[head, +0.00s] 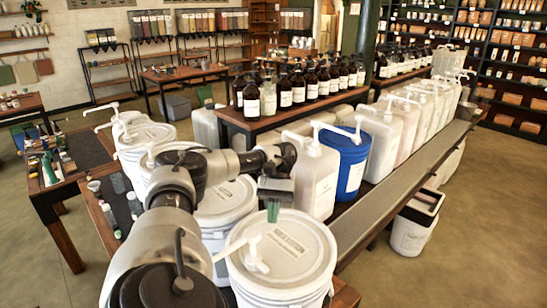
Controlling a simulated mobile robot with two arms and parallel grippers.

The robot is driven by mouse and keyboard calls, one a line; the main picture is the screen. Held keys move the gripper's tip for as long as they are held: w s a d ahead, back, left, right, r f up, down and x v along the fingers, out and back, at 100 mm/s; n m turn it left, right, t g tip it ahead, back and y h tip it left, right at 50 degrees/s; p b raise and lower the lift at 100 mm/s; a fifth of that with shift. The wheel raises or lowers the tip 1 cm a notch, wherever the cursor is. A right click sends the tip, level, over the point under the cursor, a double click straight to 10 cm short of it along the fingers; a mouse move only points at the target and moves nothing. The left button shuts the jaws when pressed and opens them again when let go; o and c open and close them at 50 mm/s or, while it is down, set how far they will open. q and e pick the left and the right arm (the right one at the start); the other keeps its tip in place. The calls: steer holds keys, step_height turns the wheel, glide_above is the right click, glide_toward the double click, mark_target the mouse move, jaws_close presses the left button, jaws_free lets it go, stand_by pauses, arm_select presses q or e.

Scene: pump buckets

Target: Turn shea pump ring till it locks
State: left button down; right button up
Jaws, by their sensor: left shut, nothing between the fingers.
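The shea bucket (282,279) is a large white tub at the front, with grey lettering on its round lid that seems to begin with "SHEA". Its white pump (253,255) stands on the left part of the lid, with the spout reaching left. The pump ring is small at the pump's foot, and I cannot tell whether it is locked. My left gripper (273,210) has green fingertips pointing down over the back of the lid. It is shut and empty, behind and right of the pump, apart from it. My right gripper is out of view.
More white pump buckets (226,199) stand behind and left. A blue pump bucket (345,160) and white jugs (316,183) stand to the right. Brown bottles (297,88) fill a raised shelf behind. A bare grey strip (400,182) runs along the table's right side.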

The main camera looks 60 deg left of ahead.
arm_select(q)
steer(key=shift+w+a+r, duration=0.3)
steer(key=shift+a+r, duration=0.05)
steer(key=shift+r, duration=0.15)
stand_by(0.4)
steer(key=shift+f, duration=0.1)
